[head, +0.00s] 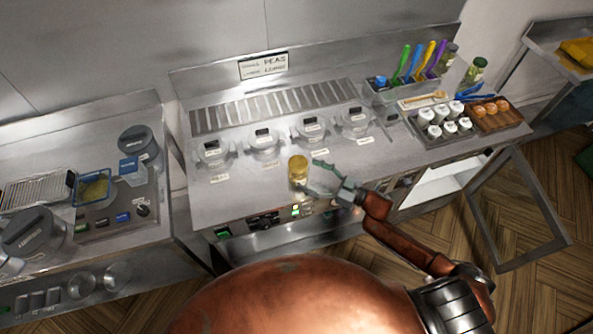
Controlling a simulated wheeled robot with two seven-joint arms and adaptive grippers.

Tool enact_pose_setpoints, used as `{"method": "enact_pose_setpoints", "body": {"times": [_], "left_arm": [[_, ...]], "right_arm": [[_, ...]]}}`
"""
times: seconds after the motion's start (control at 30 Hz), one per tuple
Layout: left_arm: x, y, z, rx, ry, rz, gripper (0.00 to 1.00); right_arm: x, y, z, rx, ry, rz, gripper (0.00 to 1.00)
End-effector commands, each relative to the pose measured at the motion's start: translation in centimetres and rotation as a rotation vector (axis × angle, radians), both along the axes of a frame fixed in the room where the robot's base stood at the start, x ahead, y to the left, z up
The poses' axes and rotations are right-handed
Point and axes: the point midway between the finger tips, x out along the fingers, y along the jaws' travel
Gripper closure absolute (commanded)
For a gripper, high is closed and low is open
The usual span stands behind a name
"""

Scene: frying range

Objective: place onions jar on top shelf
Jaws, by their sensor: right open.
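A small yellow jar (298,170) stands upright on the steel counter, near its front edge; its label is too small to read, so I cannot confirm that it holds onions. My right gripper (317,177) is open just to the right of this jar, its fingers pointing at it. One finger reaches behind the jar's right side and the other lies in front of it; I cannot tell whether they touch it. My left gripper is not in view. I cannot make out a top shelf clearly.
Several lidded round containers (264,145) stand behind the jar. At the right are a tray of white shakers (443,124), a wooden box (497,115), a utensil holder (393,92) and a green jar (474,72). A cabinet door (547,208) hangs open below. Bare counter lies left of the jar.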

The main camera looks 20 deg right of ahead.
Motion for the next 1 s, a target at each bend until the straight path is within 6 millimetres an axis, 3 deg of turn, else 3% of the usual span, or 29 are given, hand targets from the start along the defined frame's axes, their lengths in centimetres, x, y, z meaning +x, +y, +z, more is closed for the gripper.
{"method": "enact_pose_setpoints", "body": {"times": [0.17, 0.4, 0.67, 1.0], "left_arm": [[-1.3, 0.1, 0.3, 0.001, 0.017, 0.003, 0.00], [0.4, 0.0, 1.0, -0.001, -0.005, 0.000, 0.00], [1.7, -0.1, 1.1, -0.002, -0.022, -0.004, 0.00], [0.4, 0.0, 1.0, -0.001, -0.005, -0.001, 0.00]], "right_arm": [[1.0, 0.9, 0.1, 0.000, 0.000, -0.004, 0.24], [3.3, 3.5, 0.1, -0.001, -0.001, -0.002, 0.24], [3.7, 4.0, 0.0, -0.002, 0.001, 0.000, 0.24], [3.6, 3.9, 0.0, -0.002, 0.001, 0.000, 0.47]]}}
